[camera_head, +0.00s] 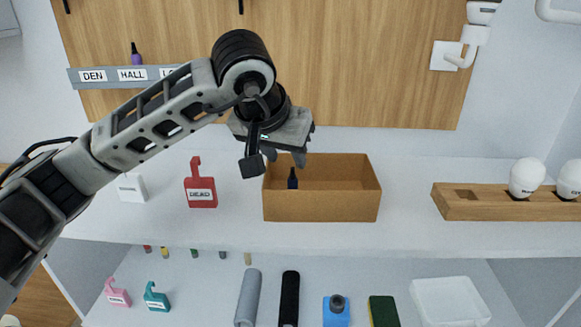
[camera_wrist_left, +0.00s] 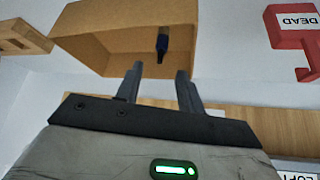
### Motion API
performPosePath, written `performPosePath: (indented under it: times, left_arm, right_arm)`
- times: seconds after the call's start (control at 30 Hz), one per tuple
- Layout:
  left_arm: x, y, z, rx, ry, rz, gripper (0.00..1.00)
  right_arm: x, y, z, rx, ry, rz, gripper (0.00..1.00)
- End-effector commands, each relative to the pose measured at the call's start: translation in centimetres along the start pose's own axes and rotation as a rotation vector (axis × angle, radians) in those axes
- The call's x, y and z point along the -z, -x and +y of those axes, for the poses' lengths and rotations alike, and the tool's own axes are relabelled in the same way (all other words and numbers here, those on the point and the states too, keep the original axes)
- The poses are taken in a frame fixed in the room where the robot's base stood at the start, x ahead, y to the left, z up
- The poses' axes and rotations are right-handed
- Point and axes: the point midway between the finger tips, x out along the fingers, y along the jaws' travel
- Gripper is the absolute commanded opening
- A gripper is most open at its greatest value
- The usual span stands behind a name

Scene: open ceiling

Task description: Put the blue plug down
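The small dark blue plug (camera_head: 292,179) stands upright inside the brown cardboard box (camera_head: 320,207), towards its left side. In the left wrist view the plug (camera_wrist_left: 162,42) shows inside the box (camera_wrist_left: 105,55), just beyond the fingertips. My left gripper (camera_head: 285,158) is above the left part of the box, pointing down. Its two fingers are apart with nothing between them in the left wrist view (camera_wrist_left: 160,70), and a gap shows between them and the plug. My right gripper is not in view.
A red "DEAD" tag (camera_head: 201,192) and a white tag (camera_head: 131,188) stand left of the box. A wooden block (camera_head: 470,205) with white bulbs is at the right. A labelled rail (camera_head: 105,76) on the wall holds a purple plug (camera_head: 136,56).

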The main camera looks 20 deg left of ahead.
Motion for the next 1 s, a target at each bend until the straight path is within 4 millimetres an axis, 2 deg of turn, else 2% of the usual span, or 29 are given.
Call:
performPosePath:
  times: [0.1,0.33,1.0]
  left_arm:
    - [0.1,2.5,0.0,0.001,-0.001,0.004,0.38]
    - [0.1,5.2,0.0,0.000,0.001,0.001,0.38]
    - [0.0,5.5,0.0,0.001,0.001,-0.001,0.38]
  right_arm:
    - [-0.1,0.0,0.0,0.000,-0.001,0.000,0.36]
    - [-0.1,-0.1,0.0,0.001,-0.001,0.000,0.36]
    - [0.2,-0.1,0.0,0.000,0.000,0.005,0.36]
